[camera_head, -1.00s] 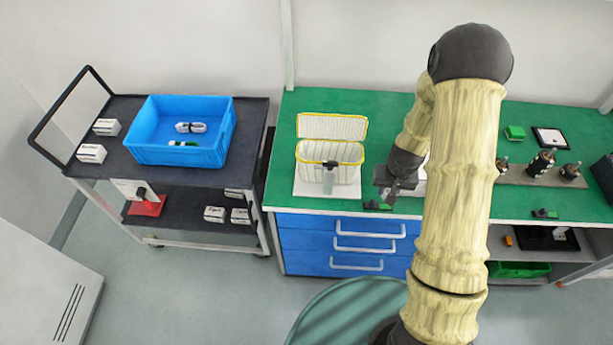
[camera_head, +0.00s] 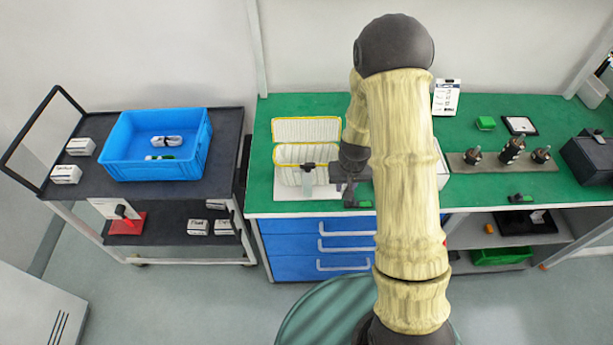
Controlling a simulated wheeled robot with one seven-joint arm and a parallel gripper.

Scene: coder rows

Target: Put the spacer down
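My gripper (camera_head: 338,178) is over the front of the green bench, just right of a padded, open-lidded white box (camera_head: 288,155) with yellow edging. My arm hides much of that spot, and the fingertips are too small and dark to tell open from shut. I cannot make out a spacer in or near the gripper. A pale upright piece with a dark top (camera_head: 308,177) is in front of the box, left of the gripper.
The green bench (camera_head: 460,112) has blue drawers (camera_head: 285,245) below. Right of my arm are a plate with dark fittings (camera_head: 485,160), a green block (camera_head: 485,123) and a dark case (camera_head: 590,158). A cart at left carries a blue bin (camera_head: 120,160) and white boxes.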

